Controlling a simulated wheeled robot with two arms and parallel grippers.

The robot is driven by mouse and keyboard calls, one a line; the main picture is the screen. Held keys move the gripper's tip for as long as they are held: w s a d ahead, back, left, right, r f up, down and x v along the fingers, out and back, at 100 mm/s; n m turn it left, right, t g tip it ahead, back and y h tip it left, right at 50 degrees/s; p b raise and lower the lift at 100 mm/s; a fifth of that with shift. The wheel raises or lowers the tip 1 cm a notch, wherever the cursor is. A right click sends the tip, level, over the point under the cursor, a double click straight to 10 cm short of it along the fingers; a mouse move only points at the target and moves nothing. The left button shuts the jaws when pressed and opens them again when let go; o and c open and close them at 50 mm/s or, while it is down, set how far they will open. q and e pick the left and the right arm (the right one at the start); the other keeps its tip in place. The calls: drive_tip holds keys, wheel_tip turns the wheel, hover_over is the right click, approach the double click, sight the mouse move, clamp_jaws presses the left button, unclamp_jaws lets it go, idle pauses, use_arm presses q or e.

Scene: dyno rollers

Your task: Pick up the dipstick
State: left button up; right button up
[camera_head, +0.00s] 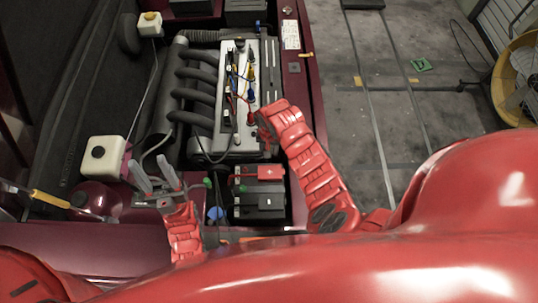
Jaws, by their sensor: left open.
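I cannot clearly make out a dipstick. A thin stick with a yellow handle (49,198) lies at the lower left of the engine bay and may be it. My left gripper (155,176) is open and empty, with its two grey fingers spread, right of a white capped reservoir (97,153) and apart from the yellow handle. My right gripper (264,128) is at the right edge of the engine (238,110). Its fingers are hidden or too small to read.
A battery (258,198) with red and black parts sits below the engine. Coloured wires and connectors lie on the engine top. A white reservoir with a yellow cap (150,24) stands upper left. Right of the car is open grey floor (370,130), with a yellow fan (515,80) beyond.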

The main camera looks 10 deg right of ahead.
drive_tip(key=shift+r, duration=0.15)
clamp_jaws()
drive_tip(key=shift+s, duration=0.1)
idle(1.1)
